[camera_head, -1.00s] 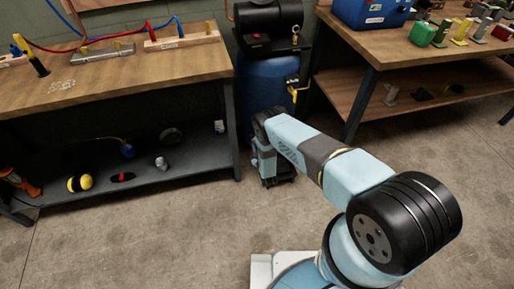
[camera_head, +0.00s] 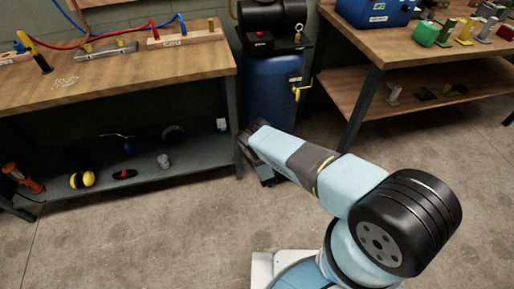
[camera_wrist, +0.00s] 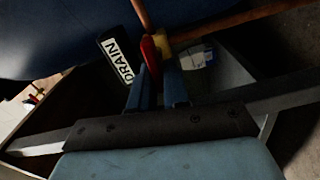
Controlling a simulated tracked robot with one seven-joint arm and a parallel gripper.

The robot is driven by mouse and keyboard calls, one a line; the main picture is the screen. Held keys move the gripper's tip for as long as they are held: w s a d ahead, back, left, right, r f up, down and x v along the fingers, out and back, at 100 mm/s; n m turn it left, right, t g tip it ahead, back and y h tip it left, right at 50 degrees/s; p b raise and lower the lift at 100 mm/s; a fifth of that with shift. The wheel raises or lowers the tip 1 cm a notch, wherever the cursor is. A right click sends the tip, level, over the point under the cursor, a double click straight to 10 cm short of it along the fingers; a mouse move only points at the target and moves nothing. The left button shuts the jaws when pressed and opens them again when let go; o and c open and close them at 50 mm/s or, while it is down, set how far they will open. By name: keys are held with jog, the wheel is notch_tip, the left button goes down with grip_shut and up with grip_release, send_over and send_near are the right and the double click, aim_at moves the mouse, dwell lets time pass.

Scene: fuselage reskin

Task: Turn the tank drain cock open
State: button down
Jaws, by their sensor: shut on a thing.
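The blue tank (camera_head: 268,92) stands between the two benches in the head view, and its underside (camera_wrist: 50,35) fills the upper left of the wrist view. Beneath it, the drain cock shows a red lever (camera_wrist: 150,54) and a brass-yellow body (camera_wrist: 163,44) beside copper pipe (camera_wrist: 215,24). In the head view my arm hides the cock and the fingers.
A left workbench (camera_head: 120,75) with a lower shelf (camera_head: 150,165) stands close to the tank. A right bench (camera_head: 390,50) stands on the other side. The floor in front is clear.

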jog(key=shift+s+a+f+n, duration=0.15)
jog(key=shift+s+f+n, duration=0.1)
jog(key=shift+n, duration=0.65)
jog(key=c, duration=1.4)
grip_release()
jog(key=shift+f, duration=0.1)
jog(key=shift+o, duration=1)
jog(key=shift+w, duration=0.15)
jog(key=v, duration=1.4)
jog(key=shift+w, duration=0.1)
